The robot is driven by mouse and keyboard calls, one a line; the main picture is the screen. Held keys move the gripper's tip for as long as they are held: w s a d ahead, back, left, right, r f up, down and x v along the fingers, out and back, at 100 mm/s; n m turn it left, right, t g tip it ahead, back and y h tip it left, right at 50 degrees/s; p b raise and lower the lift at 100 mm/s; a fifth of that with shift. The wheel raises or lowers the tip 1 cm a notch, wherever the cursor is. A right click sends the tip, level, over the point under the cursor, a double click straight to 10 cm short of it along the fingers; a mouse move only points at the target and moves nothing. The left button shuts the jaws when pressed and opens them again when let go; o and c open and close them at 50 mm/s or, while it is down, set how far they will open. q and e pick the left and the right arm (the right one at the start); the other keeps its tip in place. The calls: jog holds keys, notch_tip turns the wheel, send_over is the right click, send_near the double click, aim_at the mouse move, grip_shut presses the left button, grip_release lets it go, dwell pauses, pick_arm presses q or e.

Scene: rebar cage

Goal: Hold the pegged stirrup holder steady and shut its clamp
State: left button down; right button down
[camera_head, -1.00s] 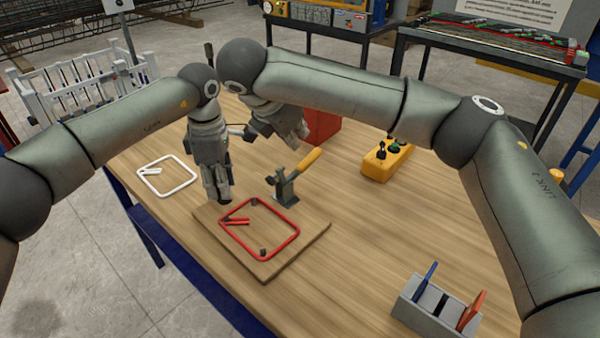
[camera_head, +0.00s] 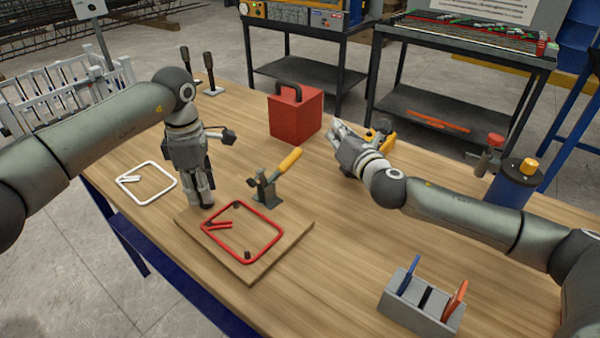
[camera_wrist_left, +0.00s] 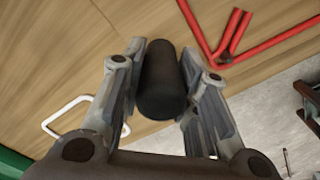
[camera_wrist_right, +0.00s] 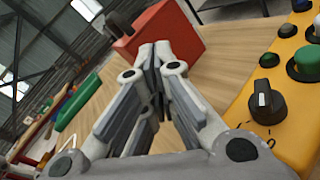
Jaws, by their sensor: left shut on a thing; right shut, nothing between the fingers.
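The stirrup holder is a wooden board (camera_head: 275,250) with small dark pegs and a red stirrup (camera_head: 270,257) lying on it. Its clamp (camera_head: 265,189) stands at the board's back edge, with the yellow handle (camera_head: 289,161) slanting up to the right. My left gripper (camera_head: 204,200) is shut on a dark round knob (camera_wrist_left: 160,82) at the board's left corner; the left wrist view shows a finger on each side. My right gripper (camera_head: 335,130) is shut and empty, away from the clamp to the right; its fingertips meet in the right wrist view (camera_wrist_right: 155,50).
A red box (camera_head: 295,115) stands behind the clamp. A yellow button box (camera_head: 385,142) is close to my right gripper. A white stirrup (camera_head: 147,181) lies left of the board. A grey holder (camera_head: 417,307) with tools stands at the front right. The table between is clear.

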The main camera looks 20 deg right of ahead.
jog(key=s+a+f+n+g+y, duration=0.1)
jog(key=s+f+n+y, duration=0.1)
jog(key=s+n, duration=0.2)
jog(key=s+a+f+n+g+y, duration=0.1)
jog(key=s+a+n+y, duration=0.1)
jog(key=s+n+y, duration=0.1)
jog(key=s+a+f+n+g+y, duration=0.1)
jog(key=s+a+f+n+y, duration=0.1)
jog(key=s+n, duration=0.3)
jog(key=shift+s+f+n+y, duration=0.1)
jog(key=shift+f+n+y, duration=0.25)
jog(key=shift+n, duration=0.75)
jog(key=shift+x, duration=5.05)
jog(key=shift+r+n, duration=0.25)
jog(key=shift+n, duration=0.05)
